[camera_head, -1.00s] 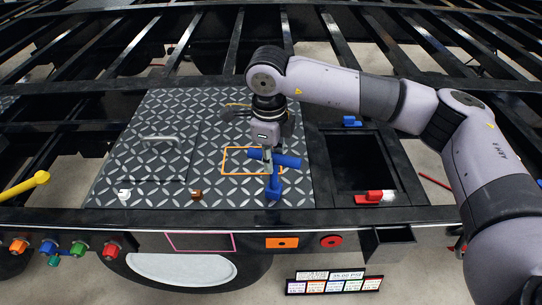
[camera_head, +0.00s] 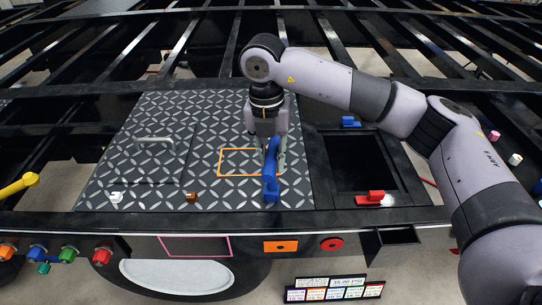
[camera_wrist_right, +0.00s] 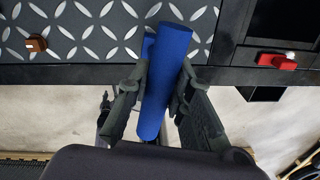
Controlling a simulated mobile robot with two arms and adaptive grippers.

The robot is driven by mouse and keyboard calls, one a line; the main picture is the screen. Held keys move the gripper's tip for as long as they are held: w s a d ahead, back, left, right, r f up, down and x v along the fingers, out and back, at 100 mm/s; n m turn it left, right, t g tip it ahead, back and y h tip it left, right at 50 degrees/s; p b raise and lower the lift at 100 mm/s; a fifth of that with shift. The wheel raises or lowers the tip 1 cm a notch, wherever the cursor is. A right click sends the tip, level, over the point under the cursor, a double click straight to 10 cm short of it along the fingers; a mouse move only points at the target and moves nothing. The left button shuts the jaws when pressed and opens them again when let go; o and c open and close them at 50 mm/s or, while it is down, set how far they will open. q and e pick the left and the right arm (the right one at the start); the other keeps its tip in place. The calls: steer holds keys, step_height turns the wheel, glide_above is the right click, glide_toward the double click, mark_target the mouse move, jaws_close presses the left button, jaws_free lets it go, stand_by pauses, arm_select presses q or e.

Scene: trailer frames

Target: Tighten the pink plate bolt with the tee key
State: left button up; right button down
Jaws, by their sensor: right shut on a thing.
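The blue tee key (camera_head: 270,178) is in my right gripper (camera_head: 273,158), above the patterned deck plate just right of the orange outline. In the right wrist view, my right gripper (camera_wrist_right: 158,88) is shut around the thick blue bar of the tee key (camera_wrist_right: 165,80); the rest of the key is mostly hidden behind it. A pink rectangular outline (camera_head: 230,246) marks the black front rail, below and left of the key. I cannot make out a bolt inside it. A small pink knob (camera_head: 494,135) sits at the far right. My left gripper is not in view.
The patterned deck plate (camera_head: 110,160) has a handled hatch, a white piece (camera_head: 116,196) and a brown piece (camera_head: 191,196). Right of it are a dark opening (camera_head: 362,165) and a red lever (camera_head: 372,197). Coloured fittings (camera_head: 38,252) line the lower left.

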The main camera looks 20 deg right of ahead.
steer(key=shift+m, duration=0.4)
steer(key=shift+r, duration=0.15)
steer(key=shift+w+r+p, duration=0.25)
steer(key=shift+r+p, duration=0.3)
steer(key=shift+r, duration=0.2)
steer(key=shift+r+p, duration=0.75)
steer(key=shift+r, duration=0.85)
steer(key=shift+s+r, duration=0.25)
steer(key=shift+s, duration=0.1)
steer(key=shift+w+f, duration=0.1)
steer(key=shift+f, duration=0.05)
